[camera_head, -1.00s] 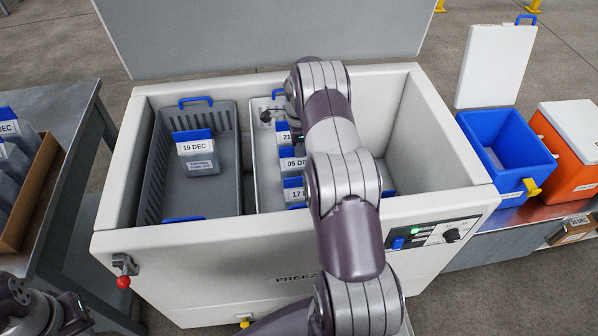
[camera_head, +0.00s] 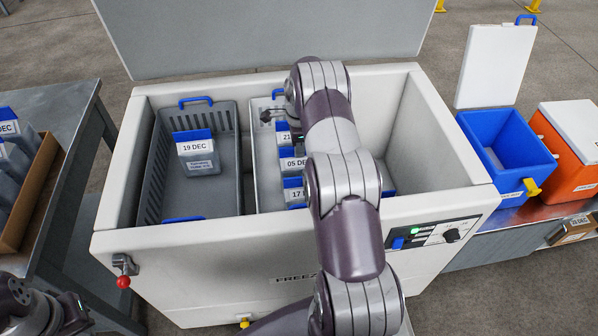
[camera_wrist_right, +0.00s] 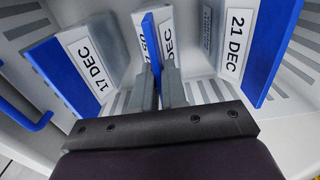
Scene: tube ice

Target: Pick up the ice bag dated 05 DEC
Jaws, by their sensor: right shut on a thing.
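The ice bag dated 05 DEC (camera_head: 291,164) is in the right-hand basket of the freezer, between the 21 DEC bag (camera_head: 282,138) and the 17 DEC bag (camera_head: 292,194). My right arm partly covers all three in the head view. In the right wrist view, my right gripper (camera_wrist_right: 160,82) is shut on the middle bag (camera_wrist_right: 168,40), at its blue top strip. The 17 DEC bag (camera_wrist_right: 85,62) is on its left and the 21 DEC bag (camera_wrist_right: 236,45) on its right. My left gripper (camera_head: 70,312) shows only in part at the lower left corner.
The left basket (camera_head: 228,185) holds a 19 DEC bag (camera_head: 198,153). The freezer's walls (camera_head: 440,150) surround both baskets. An open blue cooler (camera_head: 510,150) and an orange cooler (camera_head: 575,150) stand at right. A table (camera_head: 75,100) with more bags is at left.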

